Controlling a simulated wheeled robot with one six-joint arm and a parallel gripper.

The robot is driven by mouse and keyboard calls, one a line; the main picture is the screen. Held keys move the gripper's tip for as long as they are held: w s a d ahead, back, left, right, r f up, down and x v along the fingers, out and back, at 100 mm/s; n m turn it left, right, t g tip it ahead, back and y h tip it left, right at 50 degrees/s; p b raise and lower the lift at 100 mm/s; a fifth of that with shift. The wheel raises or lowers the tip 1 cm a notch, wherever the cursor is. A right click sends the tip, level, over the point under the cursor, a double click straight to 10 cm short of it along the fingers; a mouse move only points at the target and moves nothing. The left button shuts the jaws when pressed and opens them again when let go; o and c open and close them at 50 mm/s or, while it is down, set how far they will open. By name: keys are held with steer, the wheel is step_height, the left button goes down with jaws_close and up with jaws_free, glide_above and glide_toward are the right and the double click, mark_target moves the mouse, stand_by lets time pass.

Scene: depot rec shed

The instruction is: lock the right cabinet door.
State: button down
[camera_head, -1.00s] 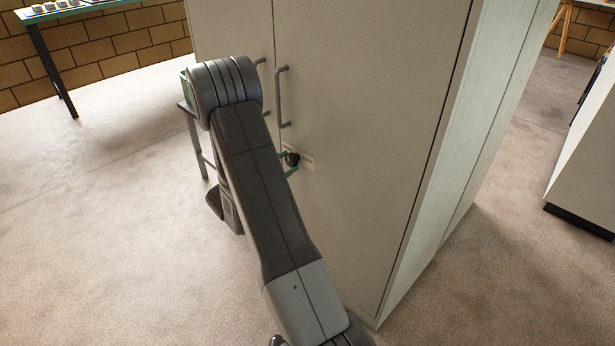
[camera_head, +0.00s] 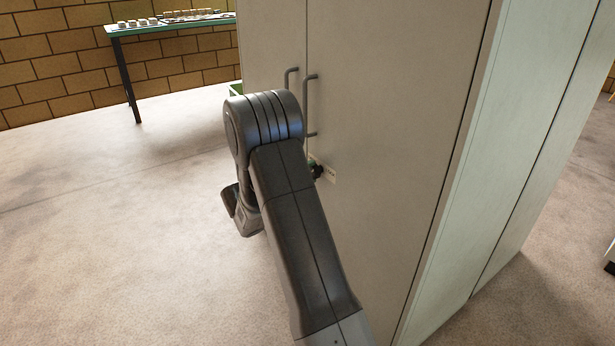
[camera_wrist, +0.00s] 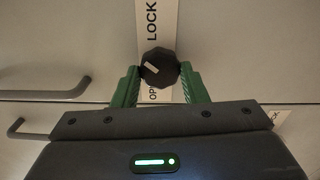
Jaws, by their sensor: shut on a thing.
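The right cabinet door (camera_head: 390,110) is tall, pale and closed, with a grey bar handle (camera_head: 309,105). A black knob (camera_head: 317,170) sits on it over a white label plate (camera_head: 331,175). In the wrist view the knob (camera_wrist: 163,78) is between the green fingers of my gripper (camera_wrist: 159,69), which is shut on it from both sides. The plate (camera_wrist: 152,22) reads LOCK at the top and a partly covered word starting "OP" below. The knob's white mark points up-left, not straight at LOCK. In the head view my arm hides most of the gripper.
The left door (camera_head: 275,45) has its own handle (camera_head: 290,78). A second label (camera_wrist: 277,117) is partly hidden in the wrist view. A green-topped table (camera_head: 150,28) with small items stands by the brick wall. The floor to the left is clear.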

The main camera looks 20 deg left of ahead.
steer(key=shift+m, duration=0.6)
steer(key=c, duration=0.9)
jaws_free()
steer(key=shift+o, duration=0.2)
steer(key=p+v, duration=0.4)
steer(key=v, duration=0.9)
steer(key=shift+s+a, duration=0.25)
steer(key=shift+s, duration=0.1)
steer(key=shift+w, duration=0.1)
